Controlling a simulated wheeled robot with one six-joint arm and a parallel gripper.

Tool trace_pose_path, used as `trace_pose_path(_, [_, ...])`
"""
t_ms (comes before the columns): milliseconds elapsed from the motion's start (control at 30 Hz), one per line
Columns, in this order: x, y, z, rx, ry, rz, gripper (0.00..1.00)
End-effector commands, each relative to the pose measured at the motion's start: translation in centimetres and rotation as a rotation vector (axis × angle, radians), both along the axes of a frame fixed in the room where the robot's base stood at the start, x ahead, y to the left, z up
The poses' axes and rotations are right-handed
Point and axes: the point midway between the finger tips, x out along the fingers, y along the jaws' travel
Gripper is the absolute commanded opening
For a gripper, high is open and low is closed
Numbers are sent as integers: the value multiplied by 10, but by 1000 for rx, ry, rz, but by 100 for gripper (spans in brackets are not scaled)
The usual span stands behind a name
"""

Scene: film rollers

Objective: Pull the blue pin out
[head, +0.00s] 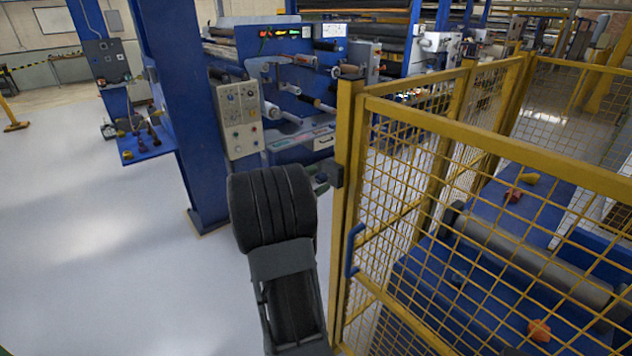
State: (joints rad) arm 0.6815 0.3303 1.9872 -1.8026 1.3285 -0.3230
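I cannot make out a blue pin for certain. A blue upright handle-like piece (353,250) is on the yellow mesh gate, right of my dark arm. A small blue shelf (146,148) at the left holds small yellow and dark red things, too small to tell apart. My arm rises from the bottom centre and hides part of the machine behind it. My gripper's fingers do not show.
A yellow mesh fence (480,145) closes off the right side, with a roller (530,258) and blue surfaces behind it. A thick blue column (186,110) stands left of a grey control panel (238,118). The pale floor (90,240) at left is clear.

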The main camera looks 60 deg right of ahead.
Motion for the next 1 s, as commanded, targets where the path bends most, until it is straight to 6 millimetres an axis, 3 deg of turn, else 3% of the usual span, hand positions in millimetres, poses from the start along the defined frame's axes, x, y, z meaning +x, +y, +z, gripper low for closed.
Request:
trace_pose_path(333, [5,11,-2,1,1,3,56])
trace_pose_path(800, [36,96,-2,0,-1,4,56])
trace_pose_path(1000, [44,120,-1,0,-1,2,56])
